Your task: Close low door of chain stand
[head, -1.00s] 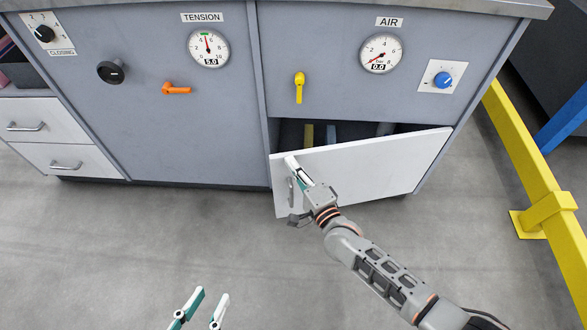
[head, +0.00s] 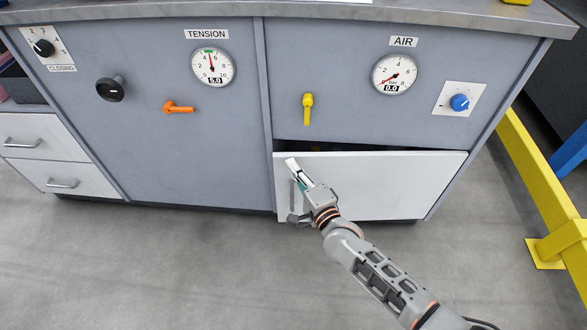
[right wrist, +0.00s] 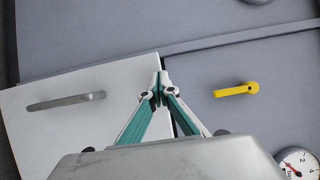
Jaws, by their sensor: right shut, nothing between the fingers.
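The low door (head: 390,187) of the stand is a white panel at the lower right of the grey cabinet (head: 160,145). It is slightly ajar, with a thin dark gap along its top edge. Its metal handle (head: 293,198) is near the left edge, and shows in the right wrist view (right wrist: 66,102). My right gripper (head: 292,165) is shut and empty, its fingertips at the door's upper left corner. In the right wrist view its fingertips (right wrist: 160,82) meet over the door's edge; whether they touch is hard to tell. My left gripper is out of view.
Above the door are a yellow lever (head: 308,108), an AIR gauge (head: 394,74) and a blue knob (head: 460,102). White drawers (head: 45,155) are at the left. A yellow rail (head: 540,180) stands at the right. The floor in front is clear.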

